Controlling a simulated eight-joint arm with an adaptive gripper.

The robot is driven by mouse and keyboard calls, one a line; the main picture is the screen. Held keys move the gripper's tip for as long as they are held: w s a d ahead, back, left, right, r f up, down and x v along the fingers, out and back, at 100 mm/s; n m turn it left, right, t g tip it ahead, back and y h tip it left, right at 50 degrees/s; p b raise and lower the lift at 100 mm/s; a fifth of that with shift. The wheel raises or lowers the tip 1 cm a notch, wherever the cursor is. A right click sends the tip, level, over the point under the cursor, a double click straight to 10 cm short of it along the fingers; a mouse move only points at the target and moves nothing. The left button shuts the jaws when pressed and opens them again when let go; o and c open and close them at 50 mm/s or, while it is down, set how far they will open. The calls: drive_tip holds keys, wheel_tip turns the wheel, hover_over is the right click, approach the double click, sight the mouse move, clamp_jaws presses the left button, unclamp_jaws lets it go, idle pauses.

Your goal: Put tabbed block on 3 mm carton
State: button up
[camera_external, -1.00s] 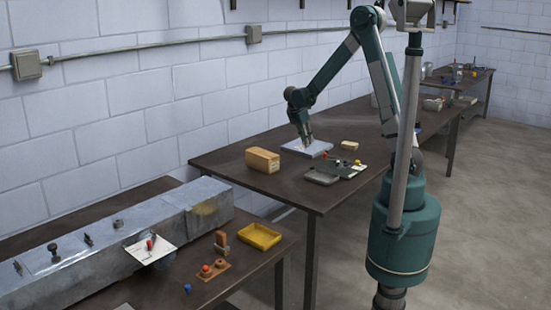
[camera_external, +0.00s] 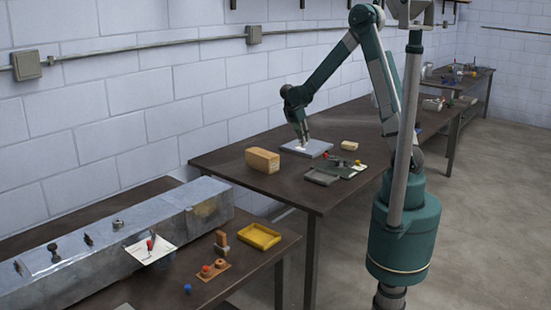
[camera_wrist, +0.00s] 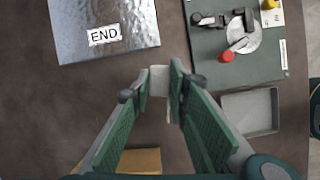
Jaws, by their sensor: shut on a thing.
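My gripper (camera_external: 303,139) is low over the far table, between the tan carton and the metal plate's near part. In the wrist view my gripper (camera_wrist: 159,83) is shut on a small pale block (camera_wrist: 159,76), which sits between the fingertips. Whether the block has a tab, I cannot tell clearly. The block shows only as a whitish patch in the external view. A tan box-shaped carton (camera_external: 262,160) stands on the table to the left of my gripper. Its top edge shows at the bottom of the wrist view (camera_wrist: 140,160), partly hidden by my fingers; any marking is unreadable.
A metal plate (camera_wrist: 122,20) labelled END lies at upper left in the wrist view. A green mat (camera_wrist: 275,64) with a red-knobbed tool and a grey tray (camera_wrist: 250,110) lie right. A cream block (camera_external: 349,145) lies behind the mat. Dark tabletop between is bare.

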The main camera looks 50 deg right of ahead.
wheel_tip(320, 180, up, 9)
drive_tip(key=n+p, duration=0.2)
drive_tip(key=p, duration=0.6)
hover_over(266, 151)
drive_tip(key=a, duration=0.1)
drive_tip(key=shift+w+a+f+t, duration=0.15)
drive_tip(key=shift+a+t, duration=0.05)
drive_tip(key=shift+t, duration=0.2)
drive_tip(key=shift+f, duration=0.1)
drive_tip(key=shift+f, duration=3.05)
drive_tip(key=shift+f, duration=0.1)
drive_tip(key=shift+f, duration=1.75)
drive_tip(key=shift+f, duration=0.2)
drive_tip(key=o, duration=0.9)
drive_tip(key=shift+r, duration=0.15)
